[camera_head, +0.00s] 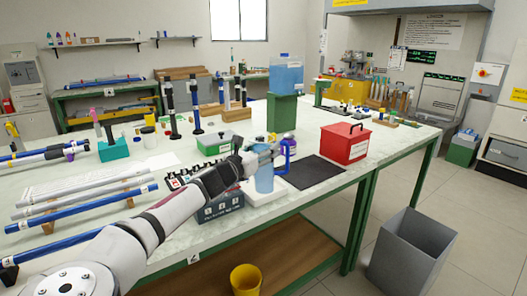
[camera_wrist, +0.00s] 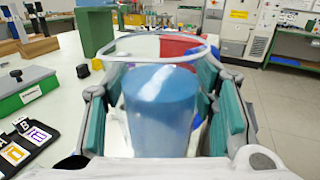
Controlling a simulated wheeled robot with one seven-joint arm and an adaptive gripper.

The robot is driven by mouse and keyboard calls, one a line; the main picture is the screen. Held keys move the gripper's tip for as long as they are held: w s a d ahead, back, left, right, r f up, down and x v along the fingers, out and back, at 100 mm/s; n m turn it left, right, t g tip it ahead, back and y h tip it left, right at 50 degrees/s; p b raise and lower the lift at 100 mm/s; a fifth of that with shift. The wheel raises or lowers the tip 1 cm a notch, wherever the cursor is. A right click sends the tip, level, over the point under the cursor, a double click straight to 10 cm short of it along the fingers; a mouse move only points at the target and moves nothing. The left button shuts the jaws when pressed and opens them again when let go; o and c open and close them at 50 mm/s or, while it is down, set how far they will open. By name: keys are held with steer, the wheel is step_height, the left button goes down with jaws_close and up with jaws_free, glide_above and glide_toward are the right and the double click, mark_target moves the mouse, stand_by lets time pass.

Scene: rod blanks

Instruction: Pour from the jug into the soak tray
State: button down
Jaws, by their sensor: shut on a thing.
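The jug (camera_head: 264,180) is clear, with blue liquid inside. My gripper (camera_head: 262,158) is shut on it above the bench. In the wrist view the jug (camera_wrist: 160,100) stands between the two teal finger pads, its wide clear rim toward the far side. It looks about upright; no stream of liquid shows. A low white tray (camera_head: 256,207), which seems to be the soak tray, is just below and beside the jug in the head view. The jug and my arm hide part of it, and its contents cannot be told. Whether the jug touches it cannot be told.
A red box (camera_head: 345,143) and a black mat (camera_head: 316,172) are to the right. A green case (camera_head: 218,145) is behind left. A dark labelled bin (camera_head: 222,207) is at the bench's front edge. A green stand (camera_head: 284,112) holds a blue tank.

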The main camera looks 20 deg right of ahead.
steer(key=shift+w+a+f+n+t+h+b, duration=0.15)
steer(key=shift+a+n+t+b, duration=0.15)
steer(key=shift+a+n+b, duration=0.35)
steer(key=shift+w+a+f+n+t+h+b, duration=0.1)
steer(key=shift+a+n+t+h+b, duration=0.2)
steer(key=shift+b, duration=0.6)
steer(key=shift+w+a+f+n+t+h+b, duration=0.1)
steer(key=shift+a+n+t+b, duration=0.2)
steer(key=shift+a+n+b, duration=0.35)
steer(key=shift+w+a+f+n+t+h+p, duration=0.15)
steer(key=shift+a+n+t+p, duration=0.1)
steer(key=shift+a+n+t, duration=0.25)
steer(key=shift+w+a+r+n+t+h+p, duration=0.1)
steer(key=shift+a+n+t+p, duration=0.25)
steer(key=shift+a, duration=0.25)
